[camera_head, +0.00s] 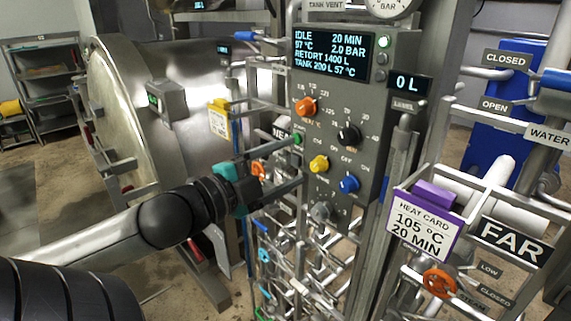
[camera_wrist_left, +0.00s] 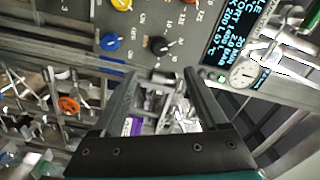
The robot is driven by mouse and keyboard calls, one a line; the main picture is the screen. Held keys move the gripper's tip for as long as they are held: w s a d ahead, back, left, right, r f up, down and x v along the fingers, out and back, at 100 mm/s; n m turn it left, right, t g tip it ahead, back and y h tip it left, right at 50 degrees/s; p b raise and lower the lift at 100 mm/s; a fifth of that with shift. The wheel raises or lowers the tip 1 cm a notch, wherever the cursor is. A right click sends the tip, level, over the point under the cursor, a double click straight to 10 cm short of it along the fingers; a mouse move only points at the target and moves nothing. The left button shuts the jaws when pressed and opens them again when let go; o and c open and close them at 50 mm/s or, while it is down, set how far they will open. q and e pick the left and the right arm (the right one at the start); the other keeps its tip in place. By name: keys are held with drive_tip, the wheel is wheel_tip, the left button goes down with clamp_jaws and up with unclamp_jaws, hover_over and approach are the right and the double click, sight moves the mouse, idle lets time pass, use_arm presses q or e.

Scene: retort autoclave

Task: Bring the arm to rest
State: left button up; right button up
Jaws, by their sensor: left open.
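My left arm (camera_head: 90,243) comes in from the left, and its dark gripper (camera_head: 299,162) with a teal body is in front of the grey control panel (camera_head: 330,110). The two fingers are apart, with nothing seen between their tips. In the left wrist view the fingers (camera_wrist_left: 158,76) also stand apart, below the panel's knobs in the picture. The panel has orange, black, yellow, blue and grey knobs and a lit screen (camera_head: 331,54) reading IDLE, 20 MIN, 57 °C, 2.0 BAR. I cannot tell whether the fingers touch the panel. My right gripper is not in view.
Pipes and valves (camera_head: 300,265) crowd the space below the panel. A purple-edged heat card (camera_head: 424,223) reads 105 °C, 20 MIN. A FAR sign (camera_head: 510,241) stands beside it. The large round retort (camera_head: 120,110) is at left. Open floor (camera_head: 30,195) shows at far left.

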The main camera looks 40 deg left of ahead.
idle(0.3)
use_arm(q)
drive_tip(key=s+a+f+n+g+y+b, duration=0.25)
drive_tip(key=a+f, duration=0.25)
drive_tip(key=f, duration=0.8)
drive_tip(key=s+a+f+n+g+y+b, duration=0.1)
drive_tip(key=a+f+n+g+y+b, duration=0.25)
drive_tip(key=f, duration=0.85)
drive_tip(key=s+a+f+n+b, duration=0.25)
drive_tip(key=a+f, duration=0.35)
drive_tip(key=f, duration=0.7)
drive_tip(key=s+d+f+n+g+h+b, duration=0.1)
drive_tip(key=s+d+f+g+b, duration=0.2)
drive_tip(key=f, duration=0.8)
drive_tip(key=s+d+f+n+g+b, duration=0.15)
drive_tip(key=s+d+f, duration=0.35)
drive_tip(key=f, duration=0.6)
drive_tip(key=s+d+f+n+g+h+b, duration=0.1)
drive_tip(key=s+d+f+n+g+b, duration=0.3)
drive_tip(key=f, duration=0.7)
drive_tip(key=s+d+f+m+g+h+b, duration=0.2)
drive_tip(key=s+d+f+b, duration=0.3)
drive_tip(key=s+d+f, duration=1)
drive_tip(key=shift+s+d+f, duration=0.2)
drive_tip(key=shift+d+f, duration=0.75)
drive_tip(key=shift+d, duration=0.15)
